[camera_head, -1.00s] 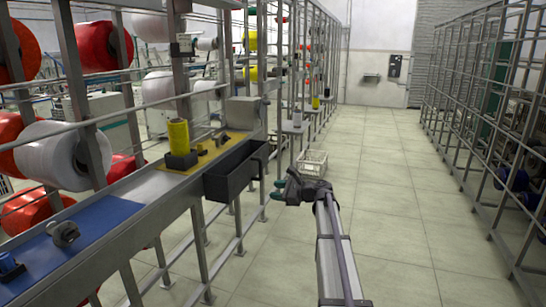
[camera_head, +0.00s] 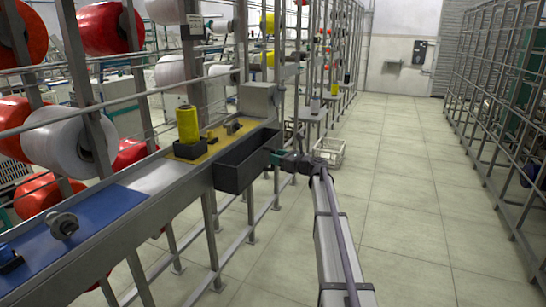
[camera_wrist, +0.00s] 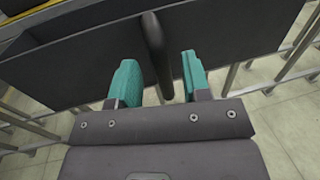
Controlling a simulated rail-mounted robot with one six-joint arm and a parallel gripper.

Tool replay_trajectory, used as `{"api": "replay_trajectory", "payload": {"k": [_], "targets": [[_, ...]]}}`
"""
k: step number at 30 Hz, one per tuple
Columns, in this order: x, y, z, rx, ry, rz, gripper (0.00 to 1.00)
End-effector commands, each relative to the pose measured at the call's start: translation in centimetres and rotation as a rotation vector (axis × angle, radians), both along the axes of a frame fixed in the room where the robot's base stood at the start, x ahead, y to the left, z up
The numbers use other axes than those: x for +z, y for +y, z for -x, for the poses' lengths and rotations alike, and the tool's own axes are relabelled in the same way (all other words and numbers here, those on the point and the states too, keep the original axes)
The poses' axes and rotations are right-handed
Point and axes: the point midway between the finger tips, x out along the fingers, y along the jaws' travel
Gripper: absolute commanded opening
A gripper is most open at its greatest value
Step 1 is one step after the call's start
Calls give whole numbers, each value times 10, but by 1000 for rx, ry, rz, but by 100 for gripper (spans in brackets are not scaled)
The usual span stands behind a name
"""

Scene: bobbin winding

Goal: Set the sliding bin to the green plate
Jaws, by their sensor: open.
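The sliding bin (camera_head: 240,170) is a long dark grey open box along the front of the bench, beside the yellow plate (camera_head: 208,150). My gripper (camera_head: 274,156) is at the bin's right-hand part. In the wrist view, the bin's front wall (camera_wrist: 80,65) fills the upper half. A dark bar-shaped handle (camera_wrist: 155,45) sticks out from it. My gripper's two green fingers (camera_wrist: 158,82) are apart, one on each side of the handle, with gaps showing. I cannot make out a green plate in either view.
A blue plate (camera_head: 85,225) with a grey metal part (camera_head: 63,226) lies nearer on the bench. A yellow spool (camera_head: 187,125) stands in a dark holder on the yellow plate. A white crate (camera_head: 329,152) is on the floor beyond my gripper. The aisle floor to the right is clear.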

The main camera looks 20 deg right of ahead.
Motion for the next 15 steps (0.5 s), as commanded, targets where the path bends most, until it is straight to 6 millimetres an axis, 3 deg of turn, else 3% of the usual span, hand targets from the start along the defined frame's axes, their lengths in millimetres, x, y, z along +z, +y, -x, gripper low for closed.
{"api": "replay_trajectory", "payload": {"k": [5,12,15], "targets": [[0,11,-20,0,-1,1,44],[0,13,-21,0,-1,1,44],[0,13,-21,0,-1,1,36]]}}
